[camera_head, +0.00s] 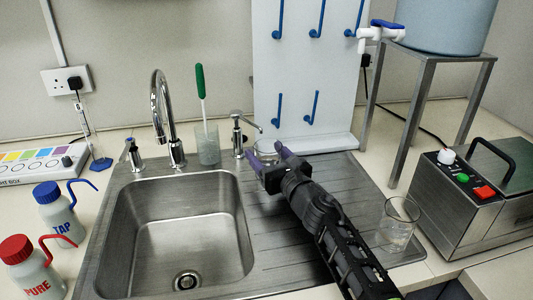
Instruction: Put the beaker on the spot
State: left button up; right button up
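A larger clear glass beaker (398,222) stands upright on the right side of the drainboard, beside my forearm. Another glass beaker (207,150) behind the sink holds a green-handled brush (201,80). I cannot make out a marked spot.
The sink (178,203) and its tap (160,110) are left of my arm. A white peg board (305,85) stands behind the gripper. A metal stand (426,70) and a steel box with buttons (475,205) are right. Wash bottles (58,215) stand left.

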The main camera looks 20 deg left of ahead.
pick_arm(q)
jog(key=o, duration=0.4)
jog(key=shift+c, duration=0.2)
jog(key=shift+r, duration=0.1)
jog(key=shift+d+r, duration=0.1)
jog(key=v, duration=1.2)
